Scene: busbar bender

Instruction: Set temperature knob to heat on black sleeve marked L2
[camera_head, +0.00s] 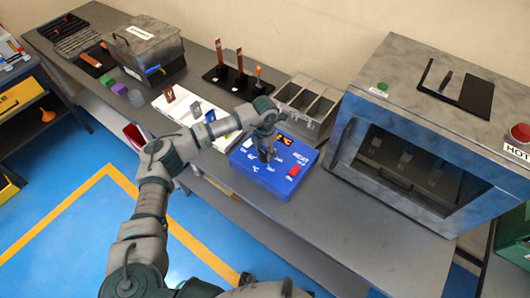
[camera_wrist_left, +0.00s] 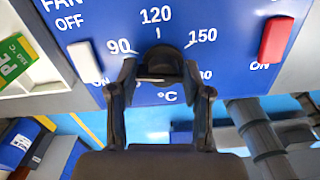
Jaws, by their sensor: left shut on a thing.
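The blue control panel (camera_head: 272,180) lies on the bench at the middle, with a lit orange display (camera_head: 285,139). It fills the top of the left wrist view (camera_wrist_left: 227,70). The black temperature knob (camera_wrist_left: 163,62) sits below the marks 90, 120 and 150 and above °C. My left gripper (camera_wrist_left: 160,70), also seen in the head view (camera_head: 265,155), is shut on the knob with one finger on each side. The fingers partly hide the scale, and I cannot tell where the knob points. I cannot read an L2 mark on any sleeve. My right gripper is not in view.
A white fan switch (camera_wrist_left: 85,62) and a red switch (camera_wrist_left: 276,38) flank the knob. A white tray (camera_head: 222,126) and a grey divided bin (camera_head: 308,106) stand close behind. A large metal oven (camera_head: 400,100) marked HOT stands at the right.

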